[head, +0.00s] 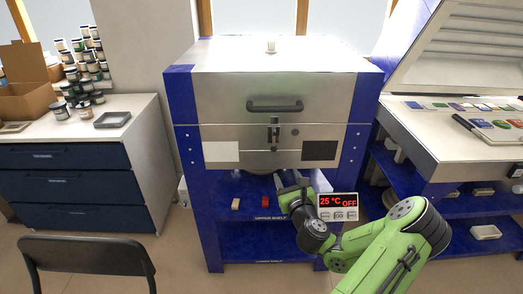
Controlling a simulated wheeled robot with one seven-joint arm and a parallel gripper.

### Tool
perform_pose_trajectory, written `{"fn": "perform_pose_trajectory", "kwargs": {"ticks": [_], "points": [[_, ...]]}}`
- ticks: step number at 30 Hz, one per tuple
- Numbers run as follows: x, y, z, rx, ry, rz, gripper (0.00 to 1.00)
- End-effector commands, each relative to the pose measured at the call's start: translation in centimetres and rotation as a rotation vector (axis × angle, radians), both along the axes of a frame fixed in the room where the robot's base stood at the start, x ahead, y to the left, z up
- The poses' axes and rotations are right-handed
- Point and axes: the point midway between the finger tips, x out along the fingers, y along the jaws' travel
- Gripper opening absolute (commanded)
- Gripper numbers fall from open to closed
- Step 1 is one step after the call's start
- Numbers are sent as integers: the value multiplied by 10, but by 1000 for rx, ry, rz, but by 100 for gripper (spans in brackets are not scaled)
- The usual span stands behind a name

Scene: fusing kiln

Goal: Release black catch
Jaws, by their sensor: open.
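The black catch (274,131) is a small upright dark piece on a metal plate at the front middle of the kiln (225,98). It sits below the black lid handle (275,106). The kiln lid looks closed. My gripper (291,179) is open and empty, below the catch and apart from it, in front of the kiln's lower front. My own wrist partly hides the fingers.
A controller (338,201) reading 25 °C OFF is close to the right of my wrist. The blue upper shelf (232,216) holds small blocks. A black chair (85,255) stands at front left, drawers (70,185) behind it. A worktable (455,160) is at right.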

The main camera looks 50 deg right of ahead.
Motion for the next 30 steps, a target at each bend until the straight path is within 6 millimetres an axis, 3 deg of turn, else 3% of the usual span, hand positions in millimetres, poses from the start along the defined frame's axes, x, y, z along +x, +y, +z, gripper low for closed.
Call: {"fn": "perform_pose_trajectory", "kwargs": {"ticks": [15, 21, 28, 30], "points": [[100, -74, 3, -9, 1, 4, 52], [115, -86, 2, -6, 4, 4, 52], [115, -87, 2, -4, 3, 5, 52], [115, -86, 2, -5, 4, 5, 41]]}}
